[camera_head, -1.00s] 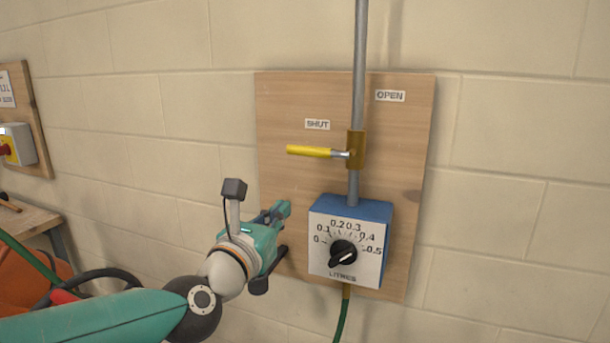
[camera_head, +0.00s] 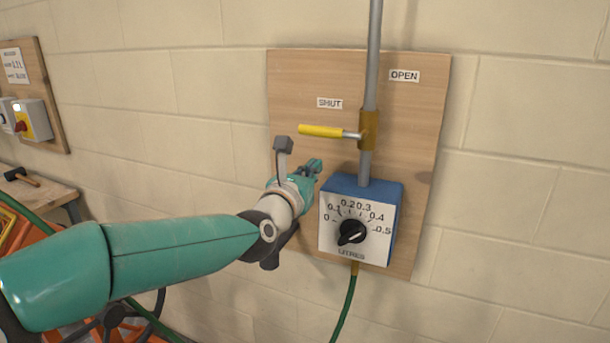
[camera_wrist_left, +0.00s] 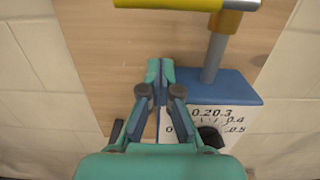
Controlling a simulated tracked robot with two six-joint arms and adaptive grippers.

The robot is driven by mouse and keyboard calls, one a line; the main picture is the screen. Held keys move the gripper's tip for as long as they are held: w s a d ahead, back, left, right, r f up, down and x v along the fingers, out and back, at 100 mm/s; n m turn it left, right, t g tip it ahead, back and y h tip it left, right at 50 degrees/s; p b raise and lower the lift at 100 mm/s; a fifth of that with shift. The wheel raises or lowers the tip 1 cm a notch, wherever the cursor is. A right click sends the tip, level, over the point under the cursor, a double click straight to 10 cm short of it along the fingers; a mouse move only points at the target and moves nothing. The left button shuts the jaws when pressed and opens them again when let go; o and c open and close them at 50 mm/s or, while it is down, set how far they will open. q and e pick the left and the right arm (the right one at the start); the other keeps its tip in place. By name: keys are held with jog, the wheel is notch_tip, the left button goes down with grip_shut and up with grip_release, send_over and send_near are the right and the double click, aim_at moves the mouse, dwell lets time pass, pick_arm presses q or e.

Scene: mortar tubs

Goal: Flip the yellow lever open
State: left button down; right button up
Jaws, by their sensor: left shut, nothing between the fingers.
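The yellow lever (camera_head: 321,131) sticks out to the left from a brass valve body (camera_head: 369,130) on a grey vertical pipe. It lies roughly level, below the SHUT label (camera_head: 329,103); the OPEN label (camera_head: 405,76) is to the upper right of the pipe. My left gripper (camera_head: 315,165) is shut and empty, just below the lever and apart from it. In the left wrist view the gripper's closed fingertips (camera_wrist_left: 154,70) point at the board, and the lever (camera_wrist_left: 170,4) crosses the top edge. My right gripper is not in view.
A blue meter box (camera_head: 390,205) with a black dial knob (camera_head: 352,232) sits below the valve, right of my gripper. A wooden board (camera_head: 300,75) backs it all. A green hose (camera_head: 345,305) hangs below. At left are a switch box (camera_head: 36,121) and a bench (camera_head: 38,194).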

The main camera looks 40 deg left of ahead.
aim_at(331, 131)
pick_arm(q)
jog(key=r+p, duration=0.1)
jog(key=r, duration=0.1)
jog(key=w+r+p, duration=0.1)
jog(key=r+p, duration=0.1)
jog(key=shift+a, duration=0.1)
jog(key=shift+s, duration=0.1)
dwell(0.3)
jog(key=shift+r+m, duration=0.1)
jog(key=shift+m, duration=0.2)
